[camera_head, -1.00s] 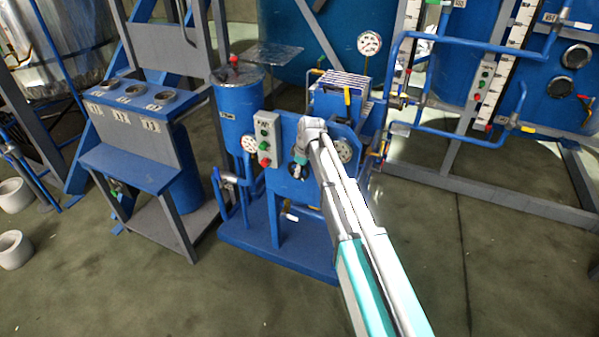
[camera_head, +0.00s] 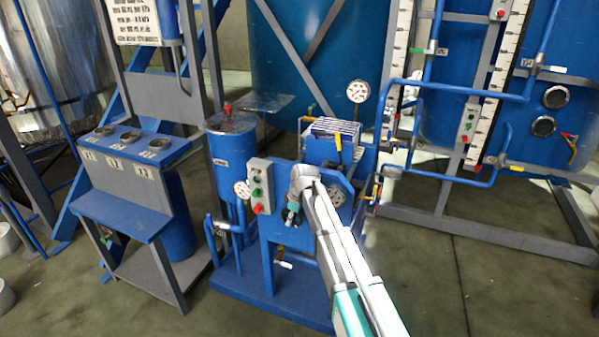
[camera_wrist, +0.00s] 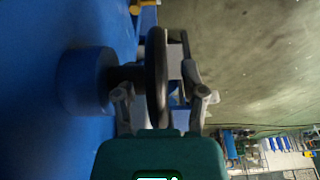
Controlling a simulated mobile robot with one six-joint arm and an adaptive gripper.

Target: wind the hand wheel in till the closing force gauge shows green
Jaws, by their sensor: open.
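The hand wheel (camera_wrist: 157,75) shows edge-on in the wrist view as a dark rim, with a blue hub (camera_wrist: 85,80) on the blue panel at its left. My gripper (camera_wrist: 162,97) is open, with one finger on each side of the rim; I cannot tell whether either touches. In the head view my gripper (camera_head: 291,214) is at the front panel of the blue press unit (camera_head: 265,228), and my arm hides the wheel. I cannot tell which shows closing force, and no green reading is legible.
A grey button box (camera_head: 260,186) is just left of my gripper. A blue stand with cups (camera_head: 125,200) is further left. A tall dial (camera_head: 358,91) and blue pipes (camera_head: 440,180) are behind and to the right. The floor at the front right is clear.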

